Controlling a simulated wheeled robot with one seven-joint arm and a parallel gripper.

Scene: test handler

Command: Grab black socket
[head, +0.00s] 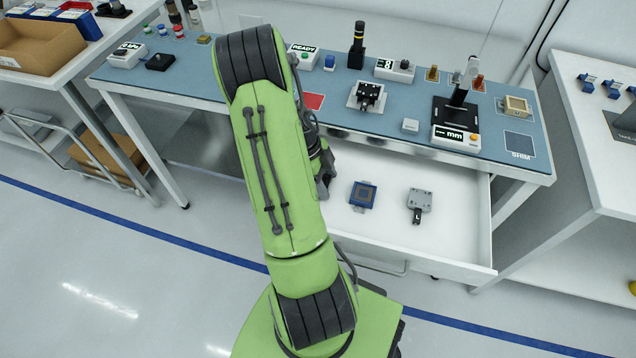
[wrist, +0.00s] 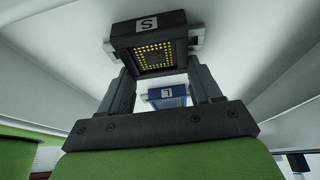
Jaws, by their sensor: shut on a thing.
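A black socket (wrist: 150,45) with an "S" label and a grid of yellow contacts sits between the fingers of my gripper (wrist: 158,82) in the wrist view. My gripper is shut on it.
The white drawer (head: 455,235) is pulled out under the blue-topped bench (head: 225,75). A grey clamp-like part (head: 418,202) lies in it right of the blue socket. On the bench stand a black fixture (head: 367,97) on a white plate and a gauge (head: 456,135) marked "mm".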

